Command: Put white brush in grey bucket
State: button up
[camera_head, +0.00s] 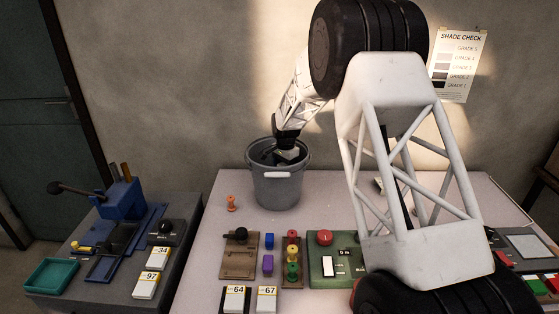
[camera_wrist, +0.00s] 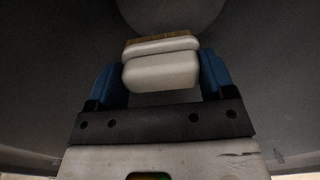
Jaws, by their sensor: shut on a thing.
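The grey bucket (camera_head: 277,185) stands upright on the table near its back edge, with a white grip on its handle. My gripper (camera_head: 287,148) reaches down into the bucket's mouth. In the wrist view, my gripper (camera_wrist: 161,80) has its two blue fingers closed on the white brush (camera_wrist: 160,72), with tan bristles along its far edge. Dark grey bucket walls surround the brush in that view. In the head view the brush (camera_head: 288,155) shows only as a small pale patch inside the rim. Whether it touches the bucket's bottom is hard to tell.
An orange spool (camera_head: 231,203) stands left of the bucket. In front are a brown board (camera_head: 240,262), coloured knobs, a green panel (camera_head: 325,270) and numbered cards (camera_head: 234,299). A side bench at left holds a teal tray (camera_head: 52,274) and a blue tool holder (camera_head: 122,199).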

jog(key=shift+f, duration=3.05)
jog(key=shift+f, duration=1.9)
jog(key=shift+f, duration=0.1)
jog(key=o, duration=0.7)
jog(key=shift+o, duration=0.2)
notch_tip(320, 180, up, 12)
jog(key=shift+r, duration=0.15)
